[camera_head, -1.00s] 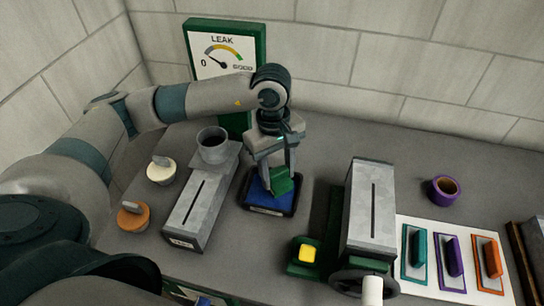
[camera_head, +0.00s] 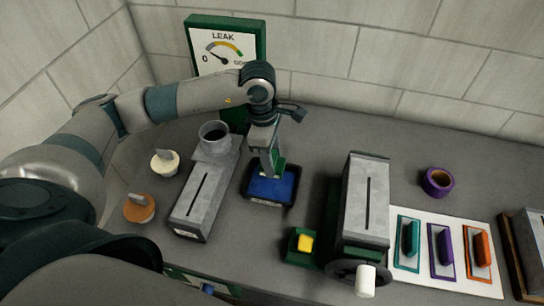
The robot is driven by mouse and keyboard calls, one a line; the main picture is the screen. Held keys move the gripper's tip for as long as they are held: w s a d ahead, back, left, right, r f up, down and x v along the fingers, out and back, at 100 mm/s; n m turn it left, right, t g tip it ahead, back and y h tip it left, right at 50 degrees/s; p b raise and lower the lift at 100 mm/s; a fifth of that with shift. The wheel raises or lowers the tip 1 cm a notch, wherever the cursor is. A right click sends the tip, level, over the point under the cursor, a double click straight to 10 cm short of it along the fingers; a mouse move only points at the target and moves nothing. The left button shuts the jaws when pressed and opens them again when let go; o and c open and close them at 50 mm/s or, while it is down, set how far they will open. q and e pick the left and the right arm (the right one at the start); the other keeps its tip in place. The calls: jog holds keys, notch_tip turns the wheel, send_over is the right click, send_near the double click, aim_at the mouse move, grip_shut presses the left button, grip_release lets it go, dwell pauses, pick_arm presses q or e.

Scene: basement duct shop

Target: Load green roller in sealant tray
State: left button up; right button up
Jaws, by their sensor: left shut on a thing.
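My left gripper (camera_head: 269,163) comes in from the left and points down at the back edge of the sealant tray. It is shut on the green roller (camera_head: 280,163), which is mostly hidden behind the fingers, with only a green part showing. The sealant tray (camera_head: 266,202) is dark-rimmed with a blue inside and sits on the bench. The roller is at the tray's back part; I cannot tell whether it touches the blue. My right gripper is not in view.
A grey slotted duct (camera_head: 200,200) with a round collar stands left of the tray. A second slotted duct (camera_head: 364,205) with a crank stands right, beside a yellow button (camera_head: 305,242). A LEAK gauge (camera_head: 224,45) is behind. Colored handled tools (camera_head: 442,250) lie far right.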

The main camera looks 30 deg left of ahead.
pick_arm(q)
jog(key=shift+f, duration=0.15)
jog(key=shift+f+b, duration=0.85)
jog(key=shift+f, duration=2)
jog(key=shift+f+b, duration=0.5)
jog(key=shift+b, duration=0.05)
jog(key=shift+s+f+b, duration=0.15)
jog(key=shift+b, duration=0.3)
dwell(1.8)
